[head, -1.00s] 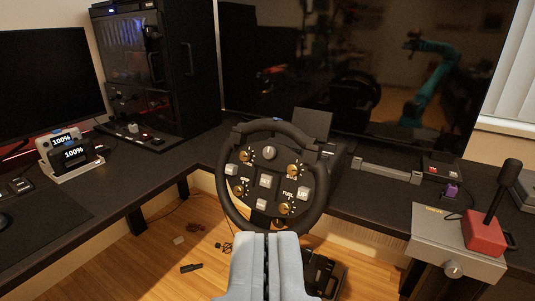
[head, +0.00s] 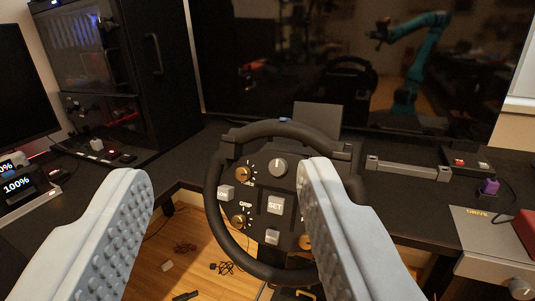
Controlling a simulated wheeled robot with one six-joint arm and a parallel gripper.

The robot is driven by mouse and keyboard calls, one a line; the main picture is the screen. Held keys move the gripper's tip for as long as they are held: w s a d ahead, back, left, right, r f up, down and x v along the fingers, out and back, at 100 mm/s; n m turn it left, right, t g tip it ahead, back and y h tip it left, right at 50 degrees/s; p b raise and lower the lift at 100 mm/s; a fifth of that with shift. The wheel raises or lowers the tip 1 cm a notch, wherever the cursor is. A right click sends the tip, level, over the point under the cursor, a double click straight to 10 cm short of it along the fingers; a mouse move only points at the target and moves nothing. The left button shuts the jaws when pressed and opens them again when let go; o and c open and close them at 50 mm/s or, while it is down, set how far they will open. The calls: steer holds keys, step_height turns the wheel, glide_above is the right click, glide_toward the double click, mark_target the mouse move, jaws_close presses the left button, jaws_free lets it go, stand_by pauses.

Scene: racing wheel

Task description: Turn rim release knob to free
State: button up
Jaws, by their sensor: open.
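The racing wheel (head: 229,149) stands ahead of me, with a black round rim and a dark face plate. A grey round knob (head: 278,167) sits at the top middle of its face, with a light pointer line on it. I cannot read any label that names it as the rim release knob. My gripper (head: 228,172) is open and empty, with its two grey, studded fingers wide apart. The left finger is left of the wheel. The right finger covers the right part of the wheel face in the picture. Neither finger is around the grey knob.
Gold knobs (head: 244,173) and a grey SET button (head: 275,204) surround the grey knob. The black desk (head: 405,205) runs behind the wheel. A grey box (head: 490,243) stands at the right, a PC tower (head: 110,75) at the left, a large dark screen (head: 300,60) behind.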

steer(key=w+a+f+m+h, duration=0.1)
steer(key=w+a+f+h, duration=0.15)
steer(key=w+f, duration=0.4)
steer(key=m+g+h, duration=0.1)
steer(key=g+h, duration=0.2)
steer(key=h, duration=0.2)
glide_toward(276, 168)
steer(key=x, duration=0.8)
steer(key=shift+w+d, duration=0.1)
steer(key=shift+w, duration=0.05)
steer(key=shift+c, duration=0.2)
steer(key=shift+m, duration=0.3)
steer(key=c, duration=0.9)
